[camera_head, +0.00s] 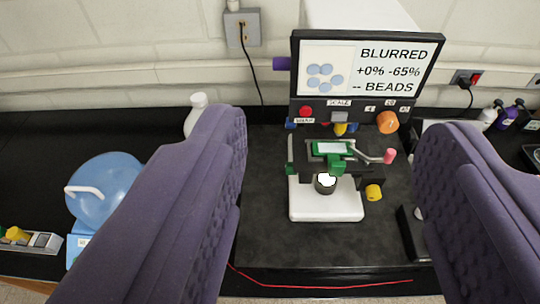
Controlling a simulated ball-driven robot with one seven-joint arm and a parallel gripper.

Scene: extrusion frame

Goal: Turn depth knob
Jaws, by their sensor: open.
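A microscope-like device with a white base (325,205) stands on the dark bench, with a green slide holder (336,165) on its black stage. Its screen (367,68) reads "BLURRED", "+0% -65%" and "-- BEADS" beside several blue discs. Knobs on it are an orange one (387,122) at the panel's right, a yellow one (374,192) at the lower right and a purple one (282,63) left of the screen. A pink-tipped crank (388,156) sticks out right. I cannot read which is the depth knob. My gripper (337,125) is open and empty, its purple ribbed fingers wide apart either side of the device.
A blue rounded object (105,185) and a tray with yellow items (25,238) lie at the left. A white bottle (196,112) stands behind the left finger. Small bottles (510,114) stand at the right. A red cable (320,287) runs along the front edge.

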